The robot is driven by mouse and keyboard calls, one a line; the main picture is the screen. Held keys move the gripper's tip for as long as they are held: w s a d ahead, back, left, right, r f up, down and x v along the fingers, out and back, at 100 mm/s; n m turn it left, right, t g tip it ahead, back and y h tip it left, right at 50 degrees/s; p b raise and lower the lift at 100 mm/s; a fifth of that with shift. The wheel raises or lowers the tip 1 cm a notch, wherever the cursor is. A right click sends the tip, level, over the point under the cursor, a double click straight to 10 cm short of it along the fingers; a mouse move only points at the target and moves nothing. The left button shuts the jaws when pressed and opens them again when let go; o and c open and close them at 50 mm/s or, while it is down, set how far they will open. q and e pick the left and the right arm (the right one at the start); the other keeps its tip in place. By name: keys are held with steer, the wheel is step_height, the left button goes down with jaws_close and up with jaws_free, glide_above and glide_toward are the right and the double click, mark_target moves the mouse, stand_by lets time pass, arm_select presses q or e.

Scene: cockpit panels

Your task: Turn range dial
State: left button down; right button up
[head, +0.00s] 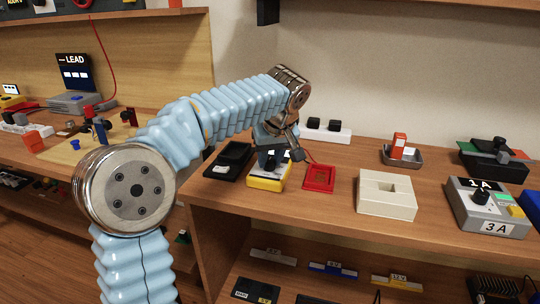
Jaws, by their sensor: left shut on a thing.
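A yellow multimeter-like device (262,184) lies on the wooden bench in the middle of the head view. My left arm reaches over from the lower left, and my left gripper (274,157) points down onto the upper part of this device. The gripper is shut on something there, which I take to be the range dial. The dial itself is hidden behind the fingers, so its setting cannot be read. My right gripper is not in view.
A black tray (229,160) lies left of the device and a red frame (319,178) right of it. Further right are a cream block (386,195) and a grey box with a black knob (490,208). A white strip with black knobs (325,131) stands behind.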

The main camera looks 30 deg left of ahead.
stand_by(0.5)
arm_select(q)
steer(key=c, duration=0.8)
jaws_free()
steer(key=shift+c, duration=0.2)
steer(key=v, duration=1.3)
steer(key=shift+r, duration=0.35)
steer(key=shift+d, duration=0.1)
